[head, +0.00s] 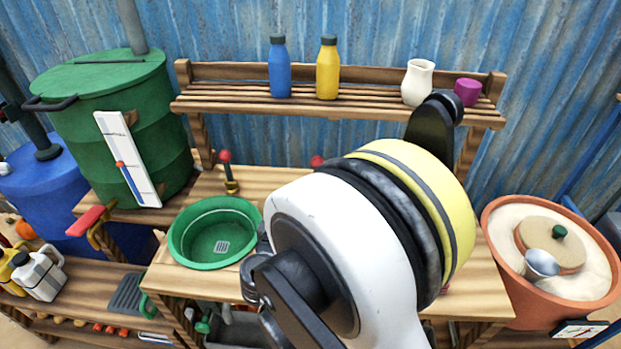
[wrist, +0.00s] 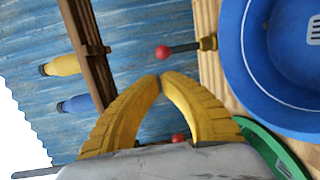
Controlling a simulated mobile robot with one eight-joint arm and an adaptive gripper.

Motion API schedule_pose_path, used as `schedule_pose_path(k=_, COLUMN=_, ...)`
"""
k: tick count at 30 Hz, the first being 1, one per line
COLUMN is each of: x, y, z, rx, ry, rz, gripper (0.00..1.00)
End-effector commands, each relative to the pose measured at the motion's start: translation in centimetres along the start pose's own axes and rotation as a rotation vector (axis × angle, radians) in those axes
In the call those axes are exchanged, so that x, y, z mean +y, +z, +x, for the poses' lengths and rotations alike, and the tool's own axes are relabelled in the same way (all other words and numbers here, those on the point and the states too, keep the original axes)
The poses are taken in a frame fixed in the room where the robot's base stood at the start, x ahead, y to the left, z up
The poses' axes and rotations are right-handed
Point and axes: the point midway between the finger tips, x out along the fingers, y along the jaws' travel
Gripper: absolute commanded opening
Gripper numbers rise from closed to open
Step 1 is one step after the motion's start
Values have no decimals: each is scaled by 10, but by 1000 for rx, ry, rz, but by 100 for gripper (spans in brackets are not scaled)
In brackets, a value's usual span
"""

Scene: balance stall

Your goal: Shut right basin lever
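The right basin lever, a dark stem with a red knob (wrist: 163,52) on a brass base, stands beside the blue basin (wrist: 238,75) in the wrist view. It points away from the counter, up toward the shelf. In the head view a red knob (head: 317,160) shows just past my arm, its stem hidden. My gripper (wrist: 160,78) has its yellow fingertips together with nothing between them, close to the lever in the picture but apparently not touching it. My arm hides the blue basin and the fingers in the head view.
The left lever (head: 226,172) stands upright behind the green basin (head: 180,250). A shelf (head: 230,103) above holds a blue bottle (head: 279,70), a yellow bottle (head: 328,70), a white vase (head: 418,82) and a purple cup (head: 467,92). A clay pot (head: 500,280) stands at right.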

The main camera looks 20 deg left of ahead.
Motion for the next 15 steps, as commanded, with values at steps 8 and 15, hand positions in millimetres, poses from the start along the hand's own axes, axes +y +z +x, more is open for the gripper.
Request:
schedule_pose_path(k=8, x=-2, y=2, z=48, rx=-5, ry=-2, rz=1, gripper=0)
schedule_pose_path(k=15, x=-3, y=2, z=99, rx=-5, ry=-2, rz=-1, gripper=0)
